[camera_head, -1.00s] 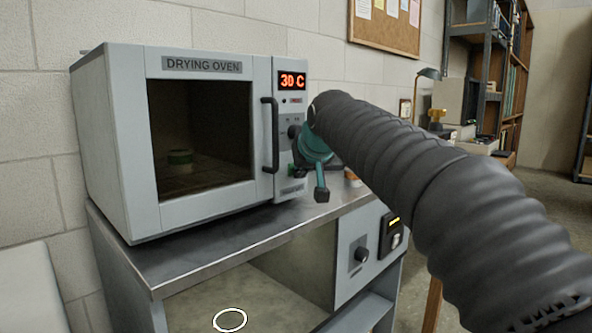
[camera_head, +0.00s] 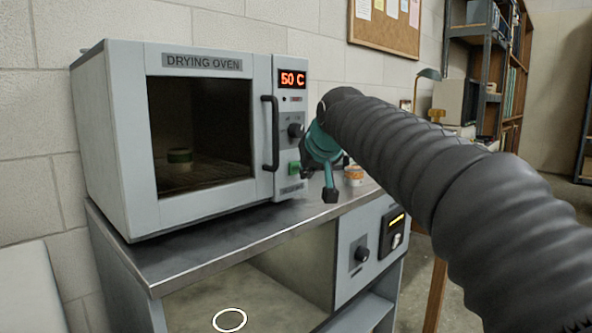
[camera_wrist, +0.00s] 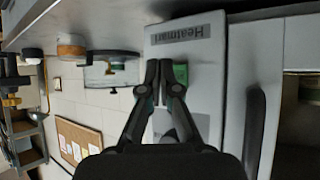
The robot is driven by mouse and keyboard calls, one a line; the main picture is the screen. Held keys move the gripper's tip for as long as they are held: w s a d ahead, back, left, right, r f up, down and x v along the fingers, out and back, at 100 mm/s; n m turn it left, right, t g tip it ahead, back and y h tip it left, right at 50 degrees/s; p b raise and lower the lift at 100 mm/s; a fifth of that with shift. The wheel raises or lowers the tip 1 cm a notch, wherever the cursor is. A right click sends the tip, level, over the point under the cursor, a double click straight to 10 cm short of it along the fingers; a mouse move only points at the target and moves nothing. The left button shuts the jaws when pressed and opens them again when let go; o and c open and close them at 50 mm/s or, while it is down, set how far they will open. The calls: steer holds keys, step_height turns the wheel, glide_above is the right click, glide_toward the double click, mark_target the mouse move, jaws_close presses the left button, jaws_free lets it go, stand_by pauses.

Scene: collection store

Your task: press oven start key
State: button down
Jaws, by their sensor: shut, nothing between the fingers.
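The grey drying oven (camera_head: 210,206) stands on a metal-topped bench with its door shut; its display (camera_head: 292,79) reads 50 C. The green start key (camera_head: 294,168) is low on the control panel, below the dark knob (camera_head: 296,131). My gripper (camera_head: 309,170) is just right of the key in the head view. In the wrist view my shut, empty gripper (camera_wrist: 164,75) has its fingertips beside the green key (camera_wrist: 181,73), partly covering the panel. I cannot tell whether they touch it.
The door handle (camera_head: 270,135) juts out left of the panel. A small orange-and-white jar (camera_head: 353,176) stands on the bench top (camera_head: 190,262) right of the oven. The bench front has another knob (camera_head: 362,254).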

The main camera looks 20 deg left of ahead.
steer(key=shift+s+d+b, duration=0.3)
steer(key=shift+d+b, duration=0.05)
steer(key=shift+d, duration=0.4)
steer(key=shift+s+d+b, duration=0.35)
steer(key=shift+d, duration=0.45)
steer(key=shift+s+d+b, duration=0.3)
steer(key=shift+d+b, duration=0.05)
steer(key=shift+d, duration=0.4)
